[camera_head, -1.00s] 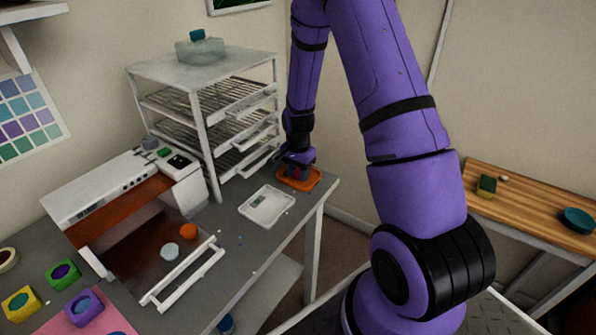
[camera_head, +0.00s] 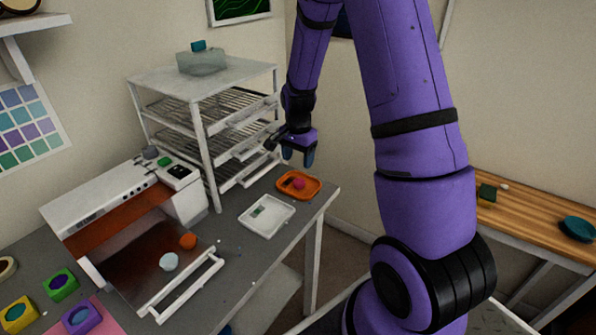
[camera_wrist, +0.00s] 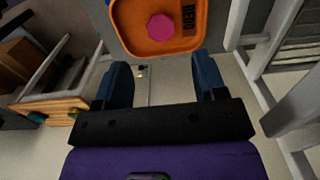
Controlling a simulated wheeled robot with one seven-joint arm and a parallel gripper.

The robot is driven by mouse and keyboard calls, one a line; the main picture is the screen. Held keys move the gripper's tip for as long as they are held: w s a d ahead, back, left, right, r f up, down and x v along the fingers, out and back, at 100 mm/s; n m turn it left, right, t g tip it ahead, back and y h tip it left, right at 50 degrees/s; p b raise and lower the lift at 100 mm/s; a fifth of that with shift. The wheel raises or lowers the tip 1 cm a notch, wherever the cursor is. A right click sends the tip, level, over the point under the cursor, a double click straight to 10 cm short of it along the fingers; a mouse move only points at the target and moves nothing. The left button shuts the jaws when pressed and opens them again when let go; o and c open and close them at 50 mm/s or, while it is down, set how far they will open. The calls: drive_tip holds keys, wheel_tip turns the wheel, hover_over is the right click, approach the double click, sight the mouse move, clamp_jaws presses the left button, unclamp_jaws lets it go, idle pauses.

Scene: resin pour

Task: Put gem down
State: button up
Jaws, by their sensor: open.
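The pink gem (camera_head: 299,184) lies on the orange tray (camera_head: 313,192), near the right end of the grey bench. In the wrist view the gem (camera_wrist: 161,27) is a magenta faceted piece on the orange tray (camera_wrist: 136,42), beside a dark label or display. My gripper (camera_head: 297,158) is above the tray, apart from the gem. In the wrist view its two blue fingers (camera_wrist: 163,80) are spread wide with nothing between them.
A white tray (camera_head: 283,217) lies just left of the orange one. A wire-shelf rack (camera_head: 205,130) stands behind them, close to my gripper. An open white machine (camera_head: 110,200) is at left. A wooden side table (camera_head: 530,205) stands at right.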

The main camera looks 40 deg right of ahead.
drive_tip(key=s+a+r+n+t, duration=0.1)
drive_tip(key=s+a+r+n, duration=0.15)
drive_tip(key=r, duration=0.45)
drive_tip(key=s+a+r+n+t, duration=0.1)
drive_tip(key=s+a+r+n, duration=0.2)
drive_tip(key=r, duration=0.5)
drive_tip(key=s+a+r+n+t, duration=0.1)
drive_tip(key=s+a+r, duration=0.1)
drive_tip(key=s+r, duration=0.4)
drive_tip(key=s+a+r+n+t, duration=0.1)
drive_tip(key=s+a+r+n, duration=0.1)
drive_tip(key=s, duration=0.5)
drive_tip(key=s+a+r+n+t, duration=0.1)
drive_tip(key=s+a+r+n, duration=0.2)
drive_tip(key=s+r+n, duration=0.2)
drive_tip(key=s+r, duration=0.1)
drive_tip(key=s, duration=0.2)
drive_tip(key=shift+s+r, duration=0.2)
drive_tip(key=shift+r, duration=0.05)
drive_tip(key=shift+n, duration=0.25)
